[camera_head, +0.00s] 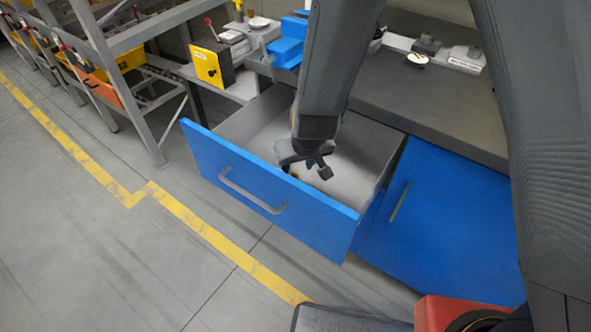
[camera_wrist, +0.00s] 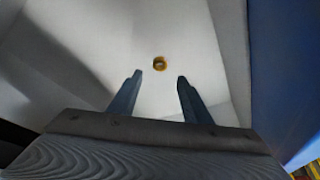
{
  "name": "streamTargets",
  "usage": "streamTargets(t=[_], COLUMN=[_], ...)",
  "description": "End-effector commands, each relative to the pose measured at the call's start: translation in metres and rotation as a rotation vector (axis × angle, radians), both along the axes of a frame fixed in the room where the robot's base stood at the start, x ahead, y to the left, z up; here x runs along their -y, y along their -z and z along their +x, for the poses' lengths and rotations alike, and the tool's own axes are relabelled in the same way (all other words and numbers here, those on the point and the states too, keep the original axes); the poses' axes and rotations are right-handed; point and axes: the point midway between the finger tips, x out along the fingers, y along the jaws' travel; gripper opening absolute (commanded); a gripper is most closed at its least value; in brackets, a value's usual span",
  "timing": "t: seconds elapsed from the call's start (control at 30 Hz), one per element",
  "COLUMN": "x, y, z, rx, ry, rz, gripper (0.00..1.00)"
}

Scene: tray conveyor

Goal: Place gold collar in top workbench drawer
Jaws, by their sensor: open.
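The top workbench drawer (camera_head: 262,188) is pulled out, with a blue front and a pale grey inside. My gripper (camera_head: 305,162) is inside the drawer opening, near the blue front. In the wrist view my gripper (camera_wrist: 156,85) is open, with its two fingers apart and nothing between them. The gold collar (camera_wrist: 159,64) is a small ring on the pale drawer floor, beyond the fingertips and apart from them. In the head view it is mostly hidden behind my gripper and the drawer front.
A blue cabinet door (camera_head: 450,225) is closed to the right of the drawer. The dark worktop (camera_head: 430,100) is above it. A yellow box (camera_head: 207,64) stands at the back left. A grey rack (camera_head: 130,90) stands at left. The floor in front is clear.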

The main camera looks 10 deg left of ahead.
Motion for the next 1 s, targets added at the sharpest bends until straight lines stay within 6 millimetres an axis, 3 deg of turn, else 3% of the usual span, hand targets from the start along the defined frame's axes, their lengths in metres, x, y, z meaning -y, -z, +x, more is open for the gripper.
streamTargets(t=[0.03, 0.2, 0.53, 0.63, 0.77, 0.87, 1.0], x=[0.001, 0.006, 0.008, 0.02, 0.066, 0.123, 0.205], y=[-0.012, -0.03, -0.036, -0.043, -0.069, -0.096, -0.13], z=[-0.003, -0.01, -0.013, -0.011, -0.009, -0.018, -0.049], rx=[0.002, 0.0, -0.001, -0.014, -0.068, -0.135, -0.232], ry=[0.002, 0.0, 0.002, 0.019, 0.092, 0.178, 0.31], rz=[0.002, 0.0, 0.0, 0.002, 0.007, 0.002, -0.023], gripper=[0.44, 0.44, 0.44, 0.44, 0.44, 0.44, 0.44])
